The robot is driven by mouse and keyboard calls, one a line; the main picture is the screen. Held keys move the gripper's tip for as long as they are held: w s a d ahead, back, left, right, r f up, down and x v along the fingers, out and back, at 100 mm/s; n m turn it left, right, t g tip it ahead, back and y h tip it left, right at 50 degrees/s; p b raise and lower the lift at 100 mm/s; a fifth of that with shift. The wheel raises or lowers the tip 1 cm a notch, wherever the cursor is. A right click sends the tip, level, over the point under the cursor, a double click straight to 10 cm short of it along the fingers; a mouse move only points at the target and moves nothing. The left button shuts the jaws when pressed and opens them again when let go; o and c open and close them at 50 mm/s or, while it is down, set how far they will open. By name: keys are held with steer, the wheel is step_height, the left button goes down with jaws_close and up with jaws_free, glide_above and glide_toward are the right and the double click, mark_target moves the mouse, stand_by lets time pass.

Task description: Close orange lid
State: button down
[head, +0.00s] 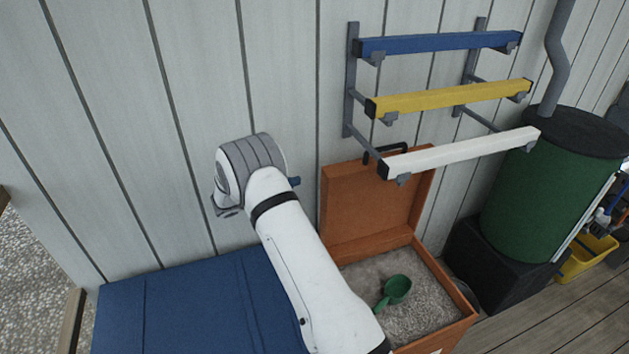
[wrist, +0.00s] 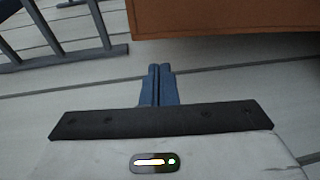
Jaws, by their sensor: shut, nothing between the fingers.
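The orange lid (head: 365,205) stands open, tilted up against the wall at the back of an orange box (head: 460,308). A dark handle (head: 384,153) is on the lid's upper edge. My gripper (head: 295,181) is just left of the lid, near its upper left corner, and mostly hidden behind my arm in the head view. In the wrist view my gripper (wrist: 158,70) has its blue fingers together with nothing between them. The orange lid (wrist: 225,18) fills the top right of that view, apart from the fingertips.
The box holds grey grit (head: 425,300) and a green scoop (head: 397,289). A wall rack with blue, yellow (head: 450,98) and white (head: 460,153) bars hangs above; the white bar passes close to the lid. A blue surface (head: 190,310) lies left, a green drum (head: 550,190) right.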

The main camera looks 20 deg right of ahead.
step_height(320, 180, down, 3)
steer(key=w+a+t, duration=0.2)
steer(key=w, duration=0.1)
steer(key=s+d+p, duration=0.1)
steer(key=d+p, duration=0.3)
steer(key=d, duration=0.5)
steer(key=shift+d+n+h+p, duration=0.3)
steer(key=shift+h+p, duration=0.05)
steer(key=shift+h, duration=0.05)
steer(key=shift+s+f, duration=0.1)
steer(key=shift+f, duration=0.05)
